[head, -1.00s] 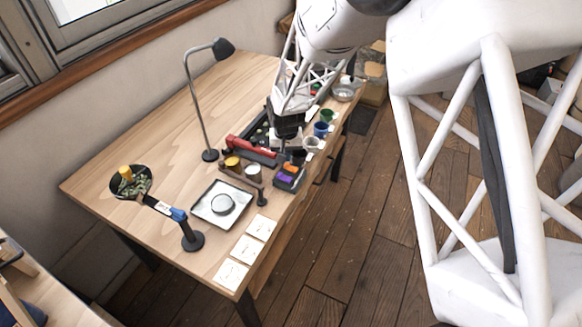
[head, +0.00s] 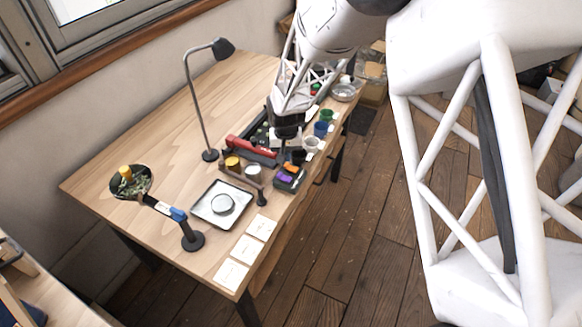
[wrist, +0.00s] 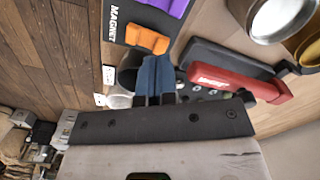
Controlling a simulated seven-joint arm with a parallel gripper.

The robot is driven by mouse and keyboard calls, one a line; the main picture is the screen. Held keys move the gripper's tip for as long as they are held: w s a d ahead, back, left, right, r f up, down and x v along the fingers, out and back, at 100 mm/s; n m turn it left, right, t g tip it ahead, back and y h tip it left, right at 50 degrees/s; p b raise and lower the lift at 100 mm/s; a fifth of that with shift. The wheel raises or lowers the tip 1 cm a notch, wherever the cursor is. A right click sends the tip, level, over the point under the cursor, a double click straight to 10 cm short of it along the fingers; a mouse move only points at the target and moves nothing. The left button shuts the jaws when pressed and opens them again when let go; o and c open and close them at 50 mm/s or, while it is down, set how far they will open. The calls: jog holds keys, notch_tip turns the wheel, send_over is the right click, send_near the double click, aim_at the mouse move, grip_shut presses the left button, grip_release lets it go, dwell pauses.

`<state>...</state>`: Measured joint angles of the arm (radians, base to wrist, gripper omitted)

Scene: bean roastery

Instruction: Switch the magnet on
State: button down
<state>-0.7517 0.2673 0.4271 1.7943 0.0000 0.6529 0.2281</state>
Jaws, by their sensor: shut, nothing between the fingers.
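The magnet's control is a dark box (wrist: 131,8) with the white word MAGNET on it. It carries an orange rocker switch (wrist: 147,39) and a purple one (wrist: 166,5). In the head view the same box (head: 289,186) sits near the table's front edge, with the orange switch (head: 291,168) behind the purple one (head: 287,179). My gripper (wrist: 155,60) is shut and empty, its blue-grey fingertips close beside the orange switch. I cannot tell whether they touch it. In the head view my gripper (head: 283,150) is just behind the box. The switch's on or off state is unclear.
A red-handled tool (wrist: 240,83) lies beside my fingers. A metal cup (wrist: 283,15) stands close by. Small cups, including a blue one (head: 320,129), stand to the right. A square white tray (head: 222,204) and a lamp (head: 198,100) are to the left.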

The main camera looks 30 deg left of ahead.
aim_at(286, 165)
jog(key=shift+f, duration=1.4)
dwell(1.4)
jog(key=shift+r, duration=3.5)
